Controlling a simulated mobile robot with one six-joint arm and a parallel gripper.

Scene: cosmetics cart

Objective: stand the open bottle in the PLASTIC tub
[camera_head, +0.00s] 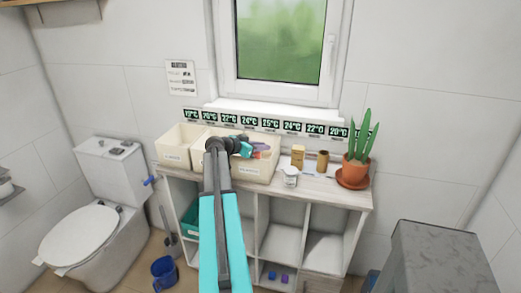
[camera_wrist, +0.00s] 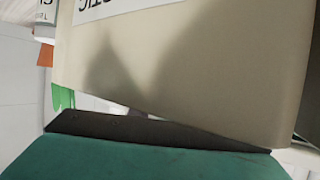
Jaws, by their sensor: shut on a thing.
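The beige tub (camera_head: 252,173) with a front label stands at the right of the tub row on the cart top. Its front wall (camera_wrist: 185,75) fills most of the wrist view, with the letters "STIC" upside down on a cut-off label (camera_wrist: 97,8). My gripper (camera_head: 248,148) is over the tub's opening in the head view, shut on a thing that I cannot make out. A small purple and orange patch (camera_head: 262,149) shows beside the fingertips; I cannot tell whether it is held or lies in the tub. I cannot single out the open bottle.
Another beige tub (camera_head: 174,153) stands at the left. A white jar (camera_head: 290,177), a yellowish container (camera_head: 298,157) and a brown container (camera_head: 322,161) stand right of the tubs. A potted plant (camera_head: 355,172) is at the right end. Temperature signs (camera_head: 270,124) line the wall behind.

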